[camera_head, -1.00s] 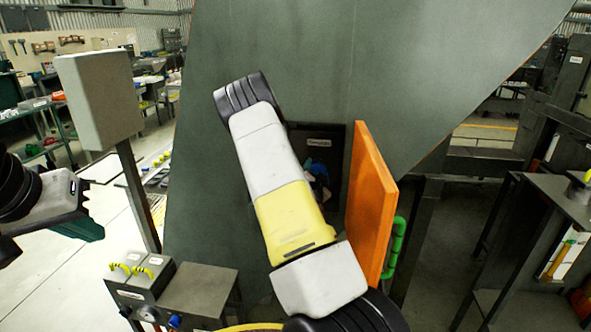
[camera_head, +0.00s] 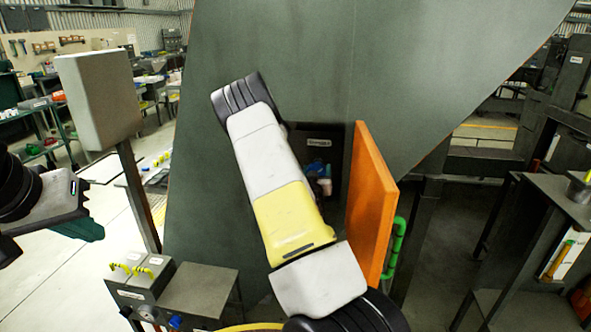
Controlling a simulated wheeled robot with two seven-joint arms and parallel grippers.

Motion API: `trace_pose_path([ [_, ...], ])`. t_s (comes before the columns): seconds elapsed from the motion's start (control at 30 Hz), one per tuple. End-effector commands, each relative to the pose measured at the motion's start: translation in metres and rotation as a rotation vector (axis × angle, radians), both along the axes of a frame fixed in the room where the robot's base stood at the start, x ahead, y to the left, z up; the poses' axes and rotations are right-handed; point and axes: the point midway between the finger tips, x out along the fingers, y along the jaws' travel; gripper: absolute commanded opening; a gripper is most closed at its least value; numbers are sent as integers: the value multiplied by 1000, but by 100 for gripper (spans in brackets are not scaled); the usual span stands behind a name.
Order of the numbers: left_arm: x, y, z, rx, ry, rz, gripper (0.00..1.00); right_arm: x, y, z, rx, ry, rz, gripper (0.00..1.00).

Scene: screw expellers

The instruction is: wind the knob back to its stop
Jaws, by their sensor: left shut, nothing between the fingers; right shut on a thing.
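My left gripper (camera_head: 84,226), dark with green fingers, hangs shut and empty at the left edge, clear of the machine. My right arm (camera_head: 283,205), white and yellow, crosses the front of the large grey-green machine (camera_head: 400,70). Its gripper is hidden behind the arm. A dark recess (camera_head: 340,142) with a small label opens behind the arm. Inside it I see a small blue part (camera_head: 318,167) and a pale pinkish part (camera_head: 325,187). I cannot tell which of them, if either, is the knob; the arm covers much of the recess.
An orange panel (camera_head: 370,205) stands out right of the recess, close to my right arm, with a green handle (camera_head: 396,245) beside it. A grey box on a post (camera_head: 98,95) stands left. A low control console (camera_head: 140,280) is at lower left.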

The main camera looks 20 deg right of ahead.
Motion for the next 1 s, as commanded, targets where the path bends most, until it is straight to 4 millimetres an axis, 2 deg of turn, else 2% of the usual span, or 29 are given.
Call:
trace_pose_path([
  [0.6,0,0,0,0,0,0,0,1,2,-1,-483,298,2,21],
  [1.0,0,0,0,0,0,0,0,0,1,-1,-673,414,2,21],
])
